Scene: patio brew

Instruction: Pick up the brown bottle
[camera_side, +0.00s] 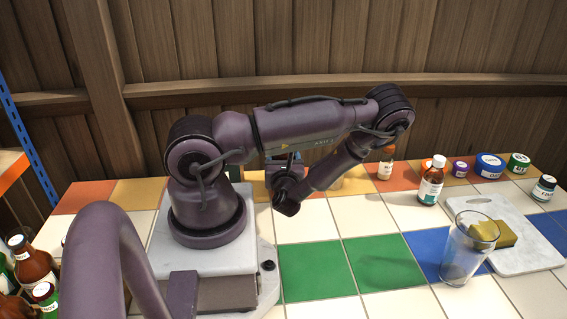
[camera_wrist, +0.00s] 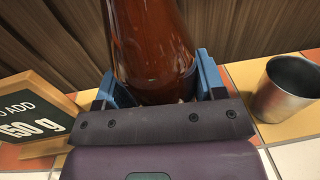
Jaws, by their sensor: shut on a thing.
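A large brown glass bottle (camera_wrist: 152,40) fills the upper middle of the wrist view. My gripper (camera_wrist: 157,78) has its blue fingers on either side of the bottle's lower part, shut on it. The bottle appears upright or slightly tilted; whether its base touches the table is hidden. In the side view my gripper (camera_side: 284,162) is behind my arm, near the back of the tiled table. The held bottle is mostly hidden there by my arm.
The wrist view shows a chalkboard sign (camera_wrist: 28,112) left and a metal cup (camera_wrist: 287,88) right, both close. The side view shows a white-capped bottle (camera_side: 431,184), a glass (camera_side: 466,252) and a marble board (camera_side: 530,258) at right. Green tiles in front are clear.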

